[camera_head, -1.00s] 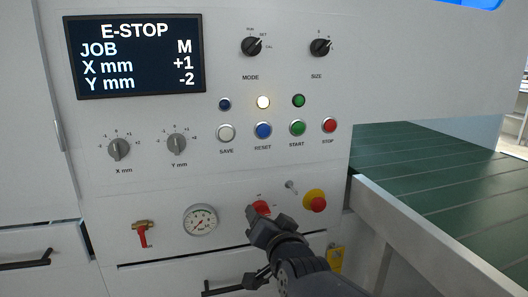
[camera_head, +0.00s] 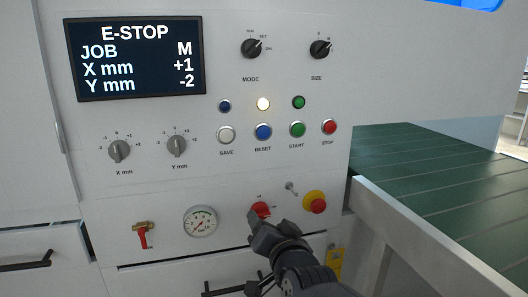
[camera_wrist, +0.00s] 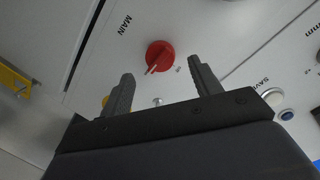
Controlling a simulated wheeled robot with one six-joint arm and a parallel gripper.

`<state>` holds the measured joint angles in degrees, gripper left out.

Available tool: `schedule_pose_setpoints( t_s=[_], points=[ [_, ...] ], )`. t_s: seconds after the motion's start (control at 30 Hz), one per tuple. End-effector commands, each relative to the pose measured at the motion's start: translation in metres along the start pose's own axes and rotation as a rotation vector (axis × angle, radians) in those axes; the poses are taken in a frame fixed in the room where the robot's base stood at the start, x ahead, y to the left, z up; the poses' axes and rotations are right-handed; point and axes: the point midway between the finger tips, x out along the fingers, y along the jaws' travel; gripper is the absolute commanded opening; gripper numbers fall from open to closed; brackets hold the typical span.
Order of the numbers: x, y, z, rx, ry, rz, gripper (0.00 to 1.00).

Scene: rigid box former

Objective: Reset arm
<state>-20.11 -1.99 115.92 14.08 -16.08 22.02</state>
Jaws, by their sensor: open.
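My gripper (camera_head: 262,232) is in front of the lower panel, just below the red rotary switch (camera_head: 261,210). In the wrist view the fingers of my gripper (camera_wrist: 162,90) are apart and empty. The red switch (camera_wrist: 159,55), beside the word MAIN, shows beyond and between the fingertips, clear of them. The display (camera_head: 134,58) reads E-STOP, JOB M, X mm +1, Y mm -2. The blue RESET button (camera_head: 263,131) is in the row above, with a lit white lamp (camera_head: 263,104) over it.
A red mushroom button on a yellow base (camera_head: 315,202) sits right of the red switch, near a small key-like part (camera_head: 291,187). A gauge (camera_head: 200,221) and a red-handled valve (camera_head: 142,235) are to the left. A green conveyor (camera_head: 435,180) with a metal rail (camera_head: 420,240) extends right.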

Motion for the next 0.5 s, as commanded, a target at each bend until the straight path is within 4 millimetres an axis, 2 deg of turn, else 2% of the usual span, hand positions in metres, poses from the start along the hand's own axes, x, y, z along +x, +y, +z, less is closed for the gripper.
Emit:
schedule_pose_setpoints(
  t_s=[0.27, 0.5],
  points=[
    [0.044, 0.002, 0.001, 0.0, 0.0, 0.002, 0.6],
    [0.044, -0.003, -0.003, -0.123, 0.006, 0.016, 0.6]
  ],
)
